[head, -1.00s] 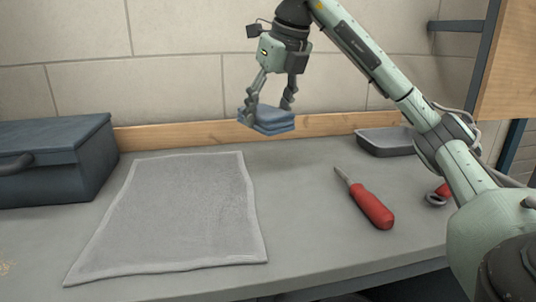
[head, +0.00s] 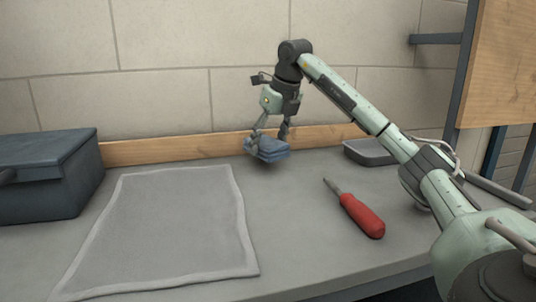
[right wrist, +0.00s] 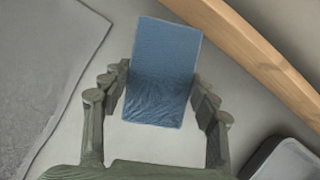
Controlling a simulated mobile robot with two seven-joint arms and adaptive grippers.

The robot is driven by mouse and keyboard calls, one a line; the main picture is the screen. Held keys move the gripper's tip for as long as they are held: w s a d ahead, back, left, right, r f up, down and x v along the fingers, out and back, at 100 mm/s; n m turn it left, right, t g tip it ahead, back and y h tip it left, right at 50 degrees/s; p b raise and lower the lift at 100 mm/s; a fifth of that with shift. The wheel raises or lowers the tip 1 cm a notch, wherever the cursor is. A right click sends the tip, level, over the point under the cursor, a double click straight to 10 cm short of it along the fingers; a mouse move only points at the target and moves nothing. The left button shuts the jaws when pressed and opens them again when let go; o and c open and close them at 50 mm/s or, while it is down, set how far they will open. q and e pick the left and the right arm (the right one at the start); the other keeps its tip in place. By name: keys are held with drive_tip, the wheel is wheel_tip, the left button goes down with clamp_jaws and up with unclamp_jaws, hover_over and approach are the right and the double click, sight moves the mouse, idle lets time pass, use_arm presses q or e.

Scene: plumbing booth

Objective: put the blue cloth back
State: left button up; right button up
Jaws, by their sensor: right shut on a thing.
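The folded blue cloth (head: 268,150) is at the back of the bench, near the wooden strip and right of the grey mat. My right gripper (head: 270,138) points down and is shut on the cloth. In the right wrist view the cloth (right wrist: 163,75) lies between the two fingers (right wrist: 162,100), its far part sticking out past them. The cloth is low over the bench top; I cannot tell whether it touches. My left gripper is not in view.
A grey mat (head: 165,230) lies flat on the bench. A red-handled screwdriver (head: 362,215) lies to its right. A dark tray (head: 370,152) stands at the back right. A dark toolbox (head: 50,175) stands at the left. A wooden strip (head: 170,149) runs along the wall.

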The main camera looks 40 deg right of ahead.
wheel_tip(320, 180, down, 3)
drive_tip(key=shift+r, duration=0.1)
drive_tip(key=shift+f, duration=0.3)
drive_tip(key=o, duration=1.1)
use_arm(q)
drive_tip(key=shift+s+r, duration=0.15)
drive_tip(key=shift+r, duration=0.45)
